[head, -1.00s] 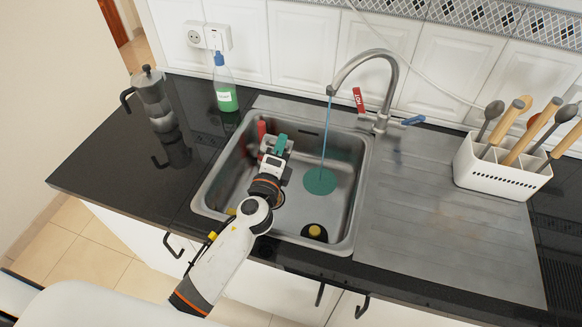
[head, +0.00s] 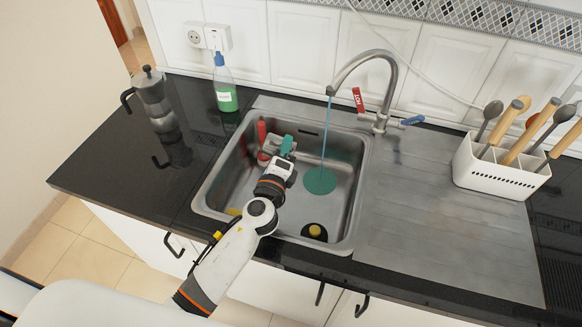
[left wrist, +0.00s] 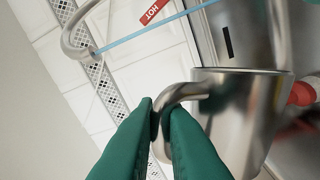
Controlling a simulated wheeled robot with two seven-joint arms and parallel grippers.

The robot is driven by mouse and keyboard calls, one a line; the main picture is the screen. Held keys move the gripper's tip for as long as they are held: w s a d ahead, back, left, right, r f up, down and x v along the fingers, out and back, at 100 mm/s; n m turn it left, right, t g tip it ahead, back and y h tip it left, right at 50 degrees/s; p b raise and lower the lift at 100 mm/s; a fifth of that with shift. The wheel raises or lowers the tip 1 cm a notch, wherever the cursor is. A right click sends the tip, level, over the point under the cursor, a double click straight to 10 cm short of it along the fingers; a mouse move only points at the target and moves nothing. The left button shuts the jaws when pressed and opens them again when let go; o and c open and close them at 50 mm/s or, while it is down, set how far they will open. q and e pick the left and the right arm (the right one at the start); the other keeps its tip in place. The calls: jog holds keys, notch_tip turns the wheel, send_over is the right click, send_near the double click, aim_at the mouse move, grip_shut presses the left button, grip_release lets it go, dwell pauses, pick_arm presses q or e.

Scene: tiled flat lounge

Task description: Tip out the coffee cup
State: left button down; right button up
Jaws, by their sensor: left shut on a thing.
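My left gripper (head: 286,146) is over the left part of the steel sink (head: 231,152), low inside its outline. In the left wrist view its green fingers (left wrist: 160,112) are shut on the handle of a shiny metal coffee cup (left wrist: 235,115). Judged against the water stream, the cup lies tipped on its side, its rim toward the top of that picture. In the head view the cup (head: 268,148) is small and partly hidden by the gripper. Its inside and any coffee cannot be seen. My right gripper is not in view.
The tap (head: 392,72) runs a blue stream into a green-blue round patch (head: 320,181) in the sink. A red object (head: 262,131) and a black-and-yellow plug-like item (head: 314,232) are in the sink. A moka pot (head: 152,98), soap bottle (head: 224,85) and utensil holder (head: 498,173) stand around.

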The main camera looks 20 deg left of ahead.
pick_arm(q)
jog(key=shift+w+d+f+m+p, duration=0.15)
jog(key=shift+d+m+p, duration=0.1)
jog(key=shift+d+m, duration=0.7)
jog(key=shift+s+d+f+m+p, duration=0.2)
jog(key=shift+d+m, duration=0.45)
jog(key=shift+m, duration=0.6)
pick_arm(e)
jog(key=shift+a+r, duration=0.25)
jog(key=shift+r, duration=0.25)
pick_arm(q)
jog(key=shift+w+d+f+m+h+p, duration=0.1)
jog(key=shift+d+f+m+h+p, duration=0.2)
jog(key=shift+d+m, duration=0.5)
jog(key=shift+w+d+f+m+h+p, duration=0.1)
jog(key=shift+d+f+m, duration=0.3)
jog(key=shift+m, duration=0.7)
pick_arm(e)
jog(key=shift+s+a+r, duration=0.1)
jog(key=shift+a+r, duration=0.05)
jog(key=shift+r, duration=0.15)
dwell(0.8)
